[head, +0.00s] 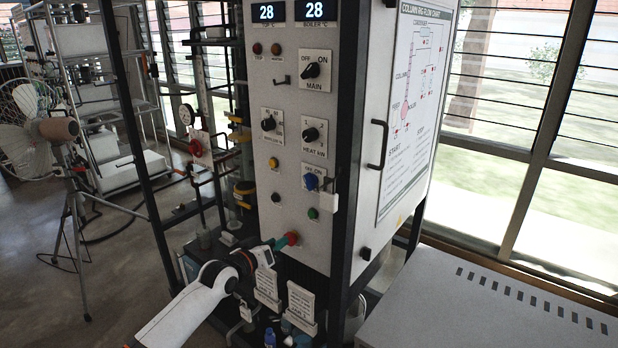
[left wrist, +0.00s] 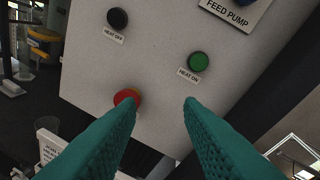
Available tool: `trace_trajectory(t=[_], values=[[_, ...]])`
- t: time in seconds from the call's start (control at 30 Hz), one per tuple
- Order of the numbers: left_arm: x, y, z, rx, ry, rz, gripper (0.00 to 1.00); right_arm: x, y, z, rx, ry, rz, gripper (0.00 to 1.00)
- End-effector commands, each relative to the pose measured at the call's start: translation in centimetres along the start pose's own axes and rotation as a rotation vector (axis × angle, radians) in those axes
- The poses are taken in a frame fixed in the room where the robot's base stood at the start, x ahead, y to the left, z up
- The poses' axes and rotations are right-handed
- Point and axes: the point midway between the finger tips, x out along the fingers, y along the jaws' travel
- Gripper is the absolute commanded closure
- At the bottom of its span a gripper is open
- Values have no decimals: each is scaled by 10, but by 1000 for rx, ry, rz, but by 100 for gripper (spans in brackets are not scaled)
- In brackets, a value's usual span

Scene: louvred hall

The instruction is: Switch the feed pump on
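The feed pump switch is a blue rotary knob (head: 311,181) on a white plate, low on the right of the white control panel (head: 292,110). In the left wrist view its FEED PUMP label plate (left wrist: 236,12) is at the top right, with the knob mostly cut off by the frame. My left gripper (head: 283,242), with teal fingers, is below the knob, by the red button (head: 292,238). In the left wrist view my left gripper (left wrist: 160,103) is open, its fingertips apart with nothing between them. My right gripper is not in view.
A green HEAT ON button (left wrist: 198,62) and a black HEAT OFF button (left wrist: 117,18) sit near the fingers. A black door handle (head: 378,145) sticks out at right. A grey cabinet (head: 480,300) stands front right.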

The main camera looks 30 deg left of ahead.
Motion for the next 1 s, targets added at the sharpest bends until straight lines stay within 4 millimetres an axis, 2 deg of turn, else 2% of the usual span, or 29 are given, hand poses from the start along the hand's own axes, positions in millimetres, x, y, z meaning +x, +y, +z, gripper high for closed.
trace_trajectory(t=[0.03, 0.1, 0.2, 0.3, 0.43, 0.57, 1.0], values=[[-4, -21, 32, -7, -37, -43, 66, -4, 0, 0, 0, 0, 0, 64], [-11, -42, 63, -22, -72, -90, 66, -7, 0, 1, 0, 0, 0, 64], [-19, -64, 91, -35, -102, -141, 66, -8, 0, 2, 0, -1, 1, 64], [-24, -77, 106, -44, -118, -170, 66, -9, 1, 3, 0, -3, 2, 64], [-22, -82, 112, -47, -125, -181, 66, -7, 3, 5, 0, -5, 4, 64], [-10, -84, 113, -48, -127, -181, 66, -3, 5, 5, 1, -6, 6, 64], [51, -94, 120, -47, -127, -180, 66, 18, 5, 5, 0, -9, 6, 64]])
